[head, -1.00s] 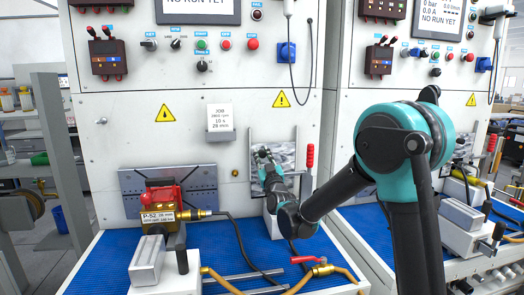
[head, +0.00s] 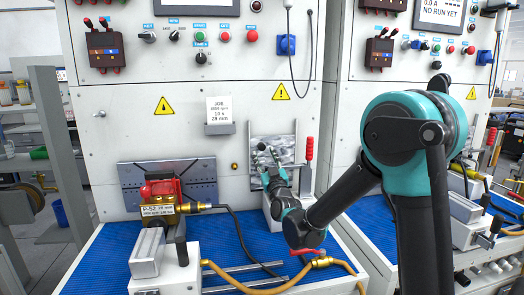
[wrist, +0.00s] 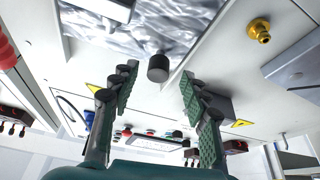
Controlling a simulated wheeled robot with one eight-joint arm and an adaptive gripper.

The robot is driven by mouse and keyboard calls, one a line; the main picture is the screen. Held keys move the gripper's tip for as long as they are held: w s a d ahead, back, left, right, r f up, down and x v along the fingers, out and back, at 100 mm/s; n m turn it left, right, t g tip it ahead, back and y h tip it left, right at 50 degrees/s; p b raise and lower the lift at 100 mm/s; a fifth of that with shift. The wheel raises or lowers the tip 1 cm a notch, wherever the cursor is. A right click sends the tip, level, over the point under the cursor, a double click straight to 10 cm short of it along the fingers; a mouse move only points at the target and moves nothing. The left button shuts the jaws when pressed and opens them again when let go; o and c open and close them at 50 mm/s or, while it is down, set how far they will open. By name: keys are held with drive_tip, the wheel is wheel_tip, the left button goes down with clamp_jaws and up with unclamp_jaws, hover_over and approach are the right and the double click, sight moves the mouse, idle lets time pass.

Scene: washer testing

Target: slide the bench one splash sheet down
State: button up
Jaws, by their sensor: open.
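Bench one's splash sheet (head: 285,146) is a rippled, see-through-looking pane at the panel's lower right. In the wrist view, which is turned upside down, the sheet (wrist: 200,28) fills the top middle, with a black round knob (wrist: 158,68) near its edge. My gripper (head: 262,152) is in front of the sheet's left part and hides some of it. In the wrist view my gripper (wrist: 159,80) is open, its green-padded fingers on either side of the knob, with visible gaps. I cannot tell how far the fingertips are from the knob in depth.
A red handle (head: 309,149) stands right of the sheet. A brass fitting (head: 234,166) is on its left. A pump (head: 160,200), a grey vise-like block (head: 147,250), hoses and a red-handled valve (head: 320,261) occupy the blue bench top (head: 235,240). A second bench stands right.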

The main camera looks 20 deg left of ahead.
drive_tip(key=v, duration=0.7)
idle(2.5)
